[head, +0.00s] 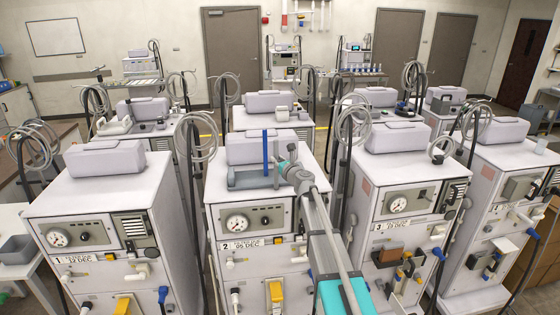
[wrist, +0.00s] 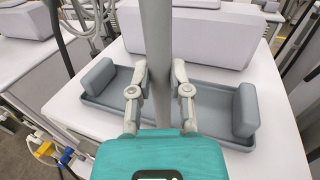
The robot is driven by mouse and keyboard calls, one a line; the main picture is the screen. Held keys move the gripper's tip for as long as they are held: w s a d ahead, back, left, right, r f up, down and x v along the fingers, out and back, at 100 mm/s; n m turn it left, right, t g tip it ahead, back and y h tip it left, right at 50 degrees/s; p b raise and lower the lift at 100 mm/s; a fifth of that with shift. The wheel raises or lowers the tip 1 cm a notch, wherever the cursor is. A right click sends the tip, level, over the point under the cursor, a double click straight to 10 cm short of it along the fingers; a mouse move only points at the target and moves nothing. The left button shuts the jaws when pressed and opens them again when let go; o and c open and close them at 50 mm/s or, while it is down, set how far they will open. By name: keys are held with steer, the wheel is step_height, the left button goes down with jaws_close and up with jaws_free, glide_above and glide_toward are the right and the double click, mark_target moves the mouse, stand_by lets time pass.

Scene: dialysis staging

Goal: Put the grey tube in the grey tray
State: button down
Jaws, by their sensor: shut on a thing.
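The grey tube (wrist: 157,45) stands upright between the two fingers of my gripper (wrist: 160,88) in the wrist view, and the gripper is shut on it. Its lower end is hidden behind the teal gripper body. In the head view my gripper (head: 285,168) is over the top of machine 2, and a short grey upright length of the tube (head: 276,172) shows beside it. The grey tray (head: 245,181) lies on that machine top. It also shows behind the tube in the wrist view (wrist: 213,112), with a raised block at each end. I cannot tell whether tube and tray touch.
A thin blue upright piece (head: 265,152) stands at the tray in the head view. A pale rounded box (head: 262,147) sits behind the tray. Similar machines stand on both sides, with poles and coiled hoses (head: 355,128) in the gaps.

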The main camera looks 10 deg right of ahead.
steer(key=shift+f, duration=0.15)
steer(key=c, duration=0.6)
jaws_free()
steer(key=shift+r, duration=0.2)
steer(key=v, duration=1.2)
steer(key=shift+a, duration=0.1)
